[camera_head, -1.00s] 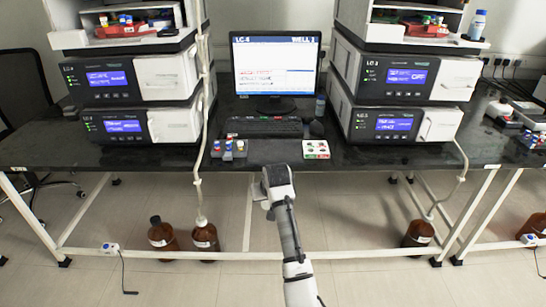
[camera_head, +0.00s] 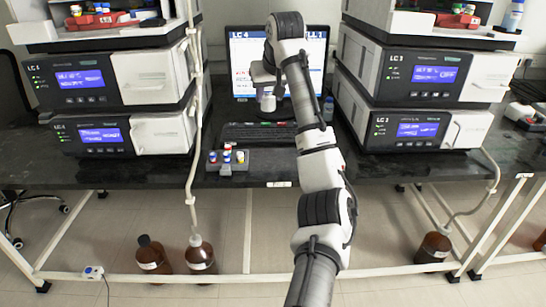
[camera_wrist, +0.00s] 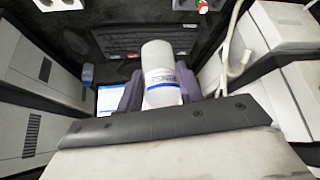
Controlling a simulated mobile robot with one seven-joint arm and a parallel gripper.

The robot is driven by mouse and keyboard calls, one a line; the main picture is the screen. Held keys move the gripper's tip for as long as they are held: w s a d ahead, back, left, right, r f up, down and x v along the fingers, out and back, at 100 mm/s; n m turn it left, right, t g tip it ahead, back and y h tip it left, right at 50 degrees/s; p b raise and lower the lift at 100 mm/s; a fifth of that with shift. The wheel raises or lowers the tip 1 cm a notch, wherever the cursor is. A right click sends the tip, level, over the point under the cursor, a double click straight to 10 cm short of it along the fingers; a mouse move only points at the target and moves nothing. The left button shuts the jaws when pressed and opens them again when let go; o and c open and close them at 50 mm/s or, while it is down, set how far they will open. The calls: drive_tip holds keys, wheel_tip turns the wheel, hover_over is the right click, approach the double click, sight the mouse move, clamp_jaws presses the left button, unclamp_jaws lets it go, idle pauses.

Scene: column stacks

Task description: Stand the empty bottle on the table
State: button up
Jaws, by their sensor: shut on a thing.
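My gripper (camera_head: 267,86) is shut on a white bottle (camera_head: 267,104) in front of the monitor, above the back half of the black table (camera_head: 110,172). In the wrist view the bottle (camera_wrist: 160,75) sits between the dark fingers, and its blue label reads "RINSE". Its contents cannot be seen. In the head view it looks roughly upright, and I see no clear contact with the table.
A monitor (camera_head: 245,62) and keyboard (camera_head: 255,132) stand behind. A grey block with coloured caps (camera_head: 227,160) is at the front edge. Instrument stacks flank both sides (camera_head: 92,135) (camera_head: 415,130). A small bottle (camera_head: 328,108) stands right of the monitor. Brown bottles (camera_head: 152,257) are on the floor.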

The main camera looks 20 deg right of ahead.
wheel_tip(320, 180, down, 20)
drive_tip(key=shift+s+r, duration=0.15)
drive_tip(key=shift+r, duration=0.1)
idle(0.3)
drive_tip(key=o, duration=1)
drive_tip(key=shift+f, duration=0.1)
drive_tip(key=shift+c, duration=0.2)
